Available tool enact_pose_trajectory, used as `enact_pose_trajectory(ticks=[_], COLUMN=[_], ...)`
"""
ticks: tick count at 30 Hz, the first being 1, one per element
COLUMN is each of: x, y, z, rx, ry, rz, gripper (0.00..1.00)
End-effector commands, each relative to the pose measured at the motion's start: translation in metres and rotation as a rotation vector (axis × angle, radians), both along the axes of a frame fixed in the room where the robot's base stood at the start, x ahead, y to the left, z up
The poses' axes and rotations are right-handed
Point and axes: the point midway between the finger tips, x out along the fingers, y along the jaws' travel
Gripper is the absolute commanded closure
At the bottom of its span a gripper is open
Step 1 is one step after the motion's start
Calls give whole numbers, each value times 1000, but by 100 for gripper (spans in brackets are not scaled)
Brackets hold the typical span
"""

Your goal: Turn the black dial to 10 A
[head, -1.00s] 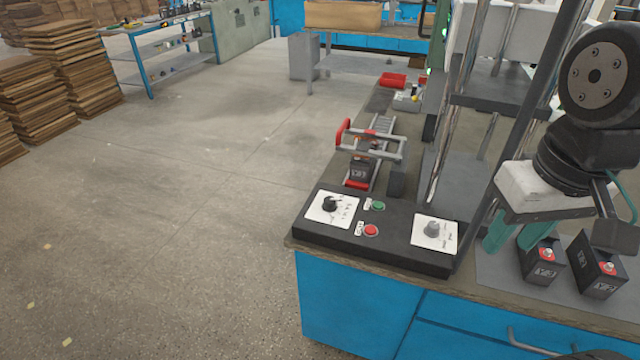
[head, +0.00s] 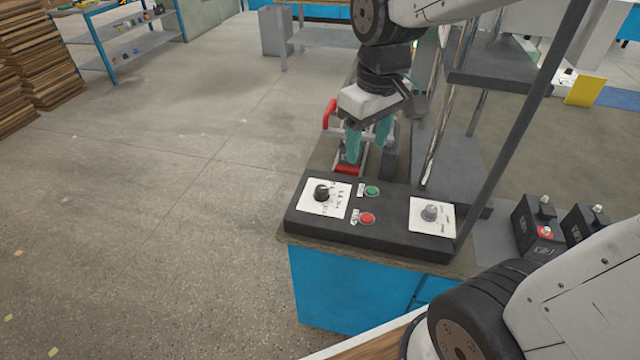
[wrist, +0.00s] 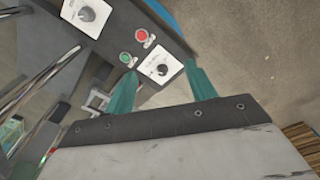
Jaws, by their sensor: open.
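The black dial (head: 321,192) sits on a white plate (head: 334,207) at the left end of a dark control panel (head: 295,222). In the wrist view the black dial (wrist: 162,70) shows between my fingertips, farther off along the view. The marks on its plate are too small to read. My gripper (head: 369,148) is open with teal fingers and holds nothing. In the head view it hangs behind the panel, above the red and grey clamp fixture (head: 342,168), apart from the dial.
A grey dial (head: 429,212) is at the panel's right end. A green button (head: 372,190) and a red button (head: 367,218) lie between the dials. A dark post (head: 520,125) rises at the right. Batteries (head: 538,225) stand beyond it.

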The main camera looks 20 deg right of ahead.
Motion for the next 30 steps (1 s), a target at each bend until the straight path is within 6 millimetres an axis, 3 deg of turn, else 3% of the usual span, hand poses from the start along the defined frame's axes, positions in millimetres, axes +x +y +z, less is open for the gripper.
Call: enact_pose_trajectory(ticks=[3, 9, 15, 21, 30], x=[40, 99, 141, 160, 162], y=[4, 10, 16, 20, 20], z=[-26, -78, -133, -163, -200], rx=[-5, -10, -13, -14, -14], ry=[22, 44, 60, 66, 69], rz=[88, 236, 360, 423, 435], gripper=[44, 44, 44, 44, 44])
